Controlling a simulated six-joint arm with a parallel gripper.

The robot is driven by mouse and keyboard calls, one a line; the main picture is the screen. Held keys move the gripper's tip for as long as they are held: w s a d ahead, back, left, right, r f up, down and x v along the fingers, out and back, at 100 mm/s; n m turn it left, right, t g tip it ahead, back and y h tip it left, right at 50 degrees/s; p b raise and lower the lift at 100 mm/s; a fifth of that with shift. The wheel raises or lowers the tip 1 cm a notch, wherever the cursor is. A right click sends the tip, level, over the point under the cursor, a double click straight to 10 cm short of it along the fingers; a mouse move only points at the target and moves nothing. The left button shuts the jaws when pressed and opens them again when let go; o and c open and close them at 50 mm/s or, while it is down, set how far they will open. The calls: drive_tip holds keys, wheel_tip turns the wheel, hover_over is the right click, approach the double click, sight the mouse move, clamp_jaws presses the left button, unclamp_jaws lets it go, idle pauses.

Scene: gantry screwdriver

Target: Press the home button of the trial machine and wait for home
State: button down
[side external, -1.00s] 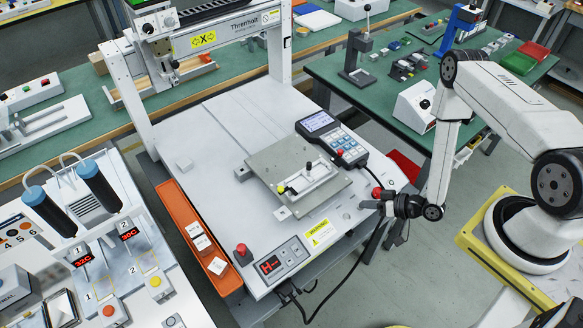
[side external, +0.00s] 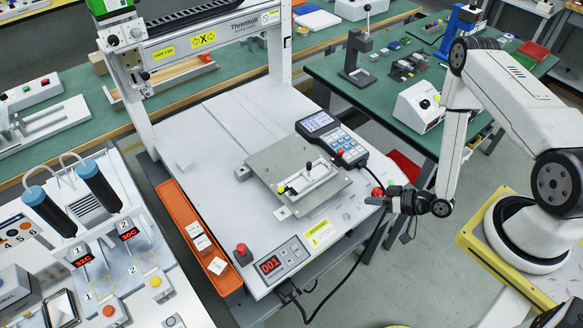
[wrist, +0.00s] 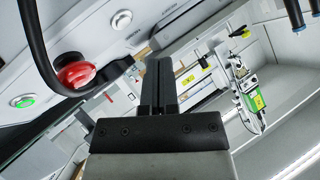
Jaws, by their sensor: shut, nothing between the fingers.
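The trial machine is a white gantry machine (side external: 225,120) with a plate and fixture on its bed. My gripper (side external: 376,200) is at its front right corner, beside the red mushroom button (side external: 378,191). In the wrist view my gripper (wrist: 158,65) has its dark fingers together, with nothing between them. The wrist view shows the red mushroom button (wrist: 75,72), a white round button (wrist: 121,20) and a green-lit button (wrist: 22,101); I cannot read which is home. The fingers appear apart from these buttons. The machine's display (side external: 270,265) reads 001.
A keypad pendant (side external: 333,137) lies on the bed's right side, its cable running past the front corner. An orange tray (side external: 197,240) lies along the left side. A second red button (side external: 241,249) stands by the display. Green tables (side external: 330,75) are behind.

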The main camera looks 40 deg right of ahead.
drive_tip(key=shift+s+r, duration=0.3)
drive_tip(key=shift+r, duration=0.45)
drive_tip(key=shift+s+r, duration=0.3)
drive_tip(key=shift+r, duration=0.4)
wheel_tip(320, 180, up, 11)
drive_tip(key=shift+w+f, duration=0.1)
idle(0.4)
drive_tip(key=w+d+r+n+g+h, duration=0.2)
drive_tip(key=w+d+r+g+h, duration=0.15)
drive_tip(key=r+g+h, duration=0.3)
drive_tip(key=s+a+r+m+g, duration=0.1)
drive_tip(key=s+a+r+g, duration=0.1)
drive_tip(key=s+a+r, duration=0.2)
wheel_tip(320, 180, up, 3)
drive_tip(key=a, duration=0.2)
drive_tip(key=shift+a+r, duration=0.2)
drive_tip(key=shift+a, duration=0.2)
drive_tip(key=shift+y, duration=0.25)
idle(1.7)
